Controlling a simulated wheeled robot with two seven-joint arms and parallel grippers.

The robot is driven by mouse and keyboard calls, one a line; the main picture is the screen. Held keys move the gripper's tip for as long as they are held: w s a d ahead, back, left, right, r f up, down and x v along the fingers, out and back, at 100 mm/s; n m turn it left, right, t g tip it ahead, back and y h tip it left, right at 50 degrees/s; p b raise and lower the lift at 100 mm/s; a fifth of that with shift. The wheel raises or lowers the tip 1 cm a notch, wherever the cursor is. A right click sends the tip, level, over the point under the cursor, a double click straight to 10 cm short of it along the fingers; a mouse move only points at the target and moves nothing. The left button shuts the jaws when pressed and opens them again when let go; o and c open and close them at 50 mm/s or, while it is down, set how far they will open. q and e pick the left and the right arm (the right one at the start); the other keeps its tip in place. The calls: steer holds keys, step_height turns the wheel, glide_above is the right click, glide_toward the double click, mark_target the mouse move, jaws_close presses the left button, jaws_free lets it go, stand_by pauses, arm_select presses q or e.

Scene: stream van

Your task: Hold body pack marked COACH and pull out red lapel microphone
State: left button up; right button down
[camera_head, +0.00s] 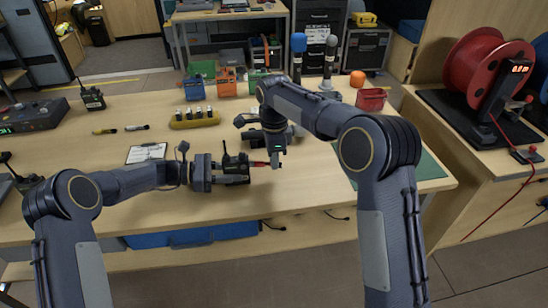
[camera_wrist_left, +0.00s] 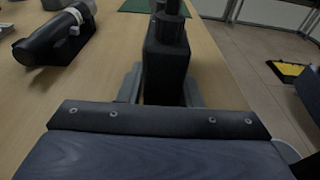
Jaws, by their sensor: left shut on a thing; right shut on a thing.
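A black body pack (camera_head: 236,168) with a short antenna stands upright just above the front part of the table. My left gripper (camera_head: 222,172) is shut on it from the left. In the left wrist view the black pack (camera_wrist_left: 167,65) sits between the two grey fingers; no COACH marking is readable. A small red piece, seemingly the red lapel microphone (camera_head: 259,164), shows at the pack's right side. My right gripper (camera_head: 275,160) points down there and is shut on it; its fingers largely hide the contact. Whether the plug is still in the pack cannot be told.
A clipboard (camera_head: 146,153) lies behind my left arm. A yellow holder (camera_head: 194,118) with several items, orange boxes (camera_head: 227,82) and a red bin (camera_head: 371,98) stand farther back. A radio (camera_head: 92,97) stands at the left. The table front between the arms is mostly clear.

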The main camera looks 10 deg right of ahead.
steer(key=shift+d, duration=0.2)
steer(key=shift+d, duration=0.35)
steer(key=shift+d, duration=0.7)
stand_by(0.3)
steer(key=shift+d, duration=1.4)
arm_select(q)
steer(key=o, duration=1.1)
